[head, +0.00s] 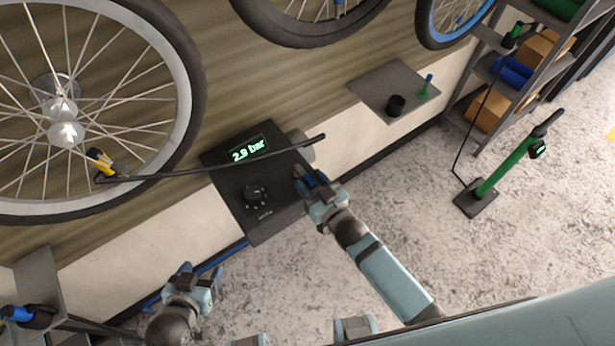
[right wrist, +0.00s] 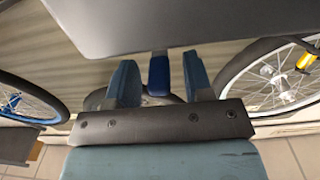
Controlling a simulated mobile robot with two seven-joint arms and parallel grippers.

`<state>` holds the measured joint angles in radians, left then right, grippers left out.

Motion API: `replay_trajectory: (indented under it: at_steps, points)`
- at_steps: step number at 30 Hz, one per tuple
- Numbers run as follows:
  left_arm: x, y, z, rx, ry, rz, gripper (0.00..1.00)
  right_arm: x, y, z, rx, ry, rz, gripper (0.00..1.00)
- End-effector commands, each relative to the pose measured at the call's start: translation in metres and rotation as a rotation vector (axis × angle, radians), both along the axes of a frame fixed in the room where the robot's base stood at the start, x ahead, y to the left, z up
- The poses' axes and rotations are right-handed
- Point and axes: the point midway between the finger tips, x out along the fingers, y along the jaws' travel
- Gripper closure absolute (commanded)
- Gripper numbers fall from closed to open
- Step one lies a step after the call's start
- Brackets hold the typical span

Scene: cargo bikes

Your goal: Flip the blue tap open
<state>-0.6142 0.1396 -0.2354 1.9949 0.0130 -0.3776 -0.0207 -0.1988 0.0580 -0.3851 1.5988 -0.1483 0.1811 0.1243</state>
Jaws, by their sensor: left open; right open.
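The blue tap (right wrist: 159,75) shows in the right wrist view as a short dark-blue lever under the edge of a grey box. It stands between the two fingers of my open right gripper (right wrist: 158,85), with a gap visible on each side. In the head view my right gripper (head: 316,184) is at the right edge of the dark pump box (head: 228,180), which has a dial and a display reading 2.9 bar. There the fingers largely hide the tap. My left gripper (head: 197,284) is open and empty, below and left of the box.
A black hose (head: 215,168) crosses the box to a yellow-black chuck (head: 103,162) at the large wheel (head: 185,110). A small shelf (head: 372,90) holds a black cup and green-blue item. A green floor pump (head: 505,168) stands right. The floor between is clear.

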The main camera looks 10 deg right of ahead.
Motion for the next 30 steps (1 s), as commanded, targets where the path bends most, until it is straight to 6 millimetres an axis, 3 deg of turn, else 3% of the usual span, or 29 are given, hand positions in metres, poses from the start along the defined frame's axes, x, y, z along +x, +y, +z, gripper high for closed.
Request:
replay_trajectory:
  at_steps: [9, 15, 21, 30]
  points:
    - [0.0, 0.0, -0.012, 0.001, 0.002, 0.0, 0.33, -0.067, -0.029, -0.002, -0.001, 0.002, 0.001, 0.53]
    - [0.0, 0.0, -0.017, 0.001, 0.003, 0.0, 0.33, -0.099, -0.043, -0.001, 0.0, 0.001, 0.0, 0.53]
    - [0.0, 0.0, -0.018, 0.001, 0.003, 0.001, 0.33, -0.112, -0.049, 0.0, 0.001, -0.001, 0.0, 0.53]
    - [0.0, 0.0, -0.017, 0.001, 0.002, 0.001, 0.33, -0.113, -0.049, 0.0, 0.0, -0.001, 0.0, 0.53]
